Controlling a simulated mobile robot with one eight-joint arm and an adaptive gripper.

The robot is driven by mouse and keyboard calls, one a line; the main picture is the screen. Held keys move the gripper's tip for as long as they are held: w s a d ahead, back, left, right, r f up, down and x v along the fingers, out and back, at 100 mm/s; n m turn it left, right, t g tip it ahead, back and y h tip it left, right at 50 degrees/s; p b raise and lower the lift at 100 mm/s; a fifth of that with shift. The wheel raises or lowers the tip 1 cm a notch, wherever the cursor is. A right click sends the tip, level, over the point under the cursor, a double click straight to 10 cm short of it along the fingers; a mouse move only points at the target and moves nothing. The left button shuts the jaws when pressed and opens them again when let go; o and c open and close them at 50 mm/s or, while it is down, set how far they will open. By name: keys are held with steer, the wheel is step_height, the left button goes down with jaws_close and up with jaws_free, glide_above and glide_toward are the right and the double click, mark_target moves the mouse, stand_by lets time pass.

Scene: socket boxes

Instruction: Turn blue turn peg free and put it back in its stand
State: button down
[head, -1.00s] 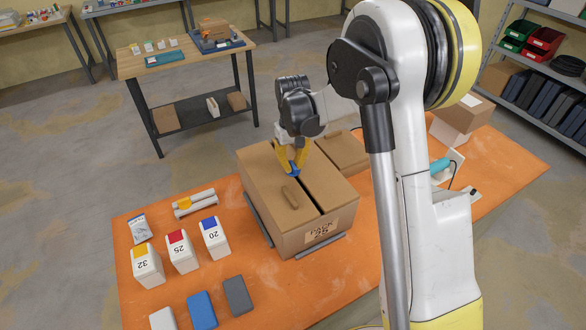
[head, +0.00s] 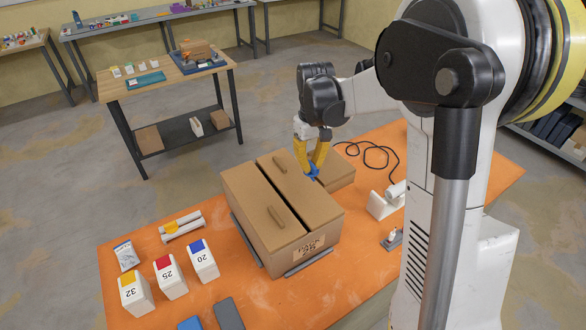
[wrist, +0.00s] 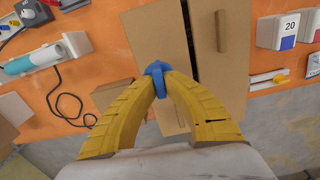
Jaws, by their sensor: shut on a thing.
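The blue turn peg (head: 313,172) is between the yellow fingertips of my gripper (head: 316,160), which is shut on it. In the wrist view the peg (wrist: 155,70) shows between the fingertips of my gripper (wrist: 157,76), in front of one lid flap of the large cardboard box (head: 285,212). In the head view the peg is by the right rear edge of that box; I cannot tell its exact height. The box has two lid flaps with a dark gap between them. I cannot clearly identify the peg's stand.
A smaller carton (head: 338,172) sits behind the large box. White boxes marked 20 (head: 203,262), 25 (head: 171,278) and 32 (head: 137,295) stand at left. A white rack with a yellow part (head: 182,228) lies behind them. A black cable (head: 372,150) and a white holder (head: 385,205) are at right.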

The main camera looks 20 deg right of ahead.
steer(key=shift+s+d+r, duration=0.5)
steer(key=shift+d+r, duration=0.25)
steer(key=shift+d, duration=0.1)
steer(key=shift+r+p, duration=1.75)
steer(key=shift+r, duration=0.6)
steer(key=shift+f, duration=0.1)
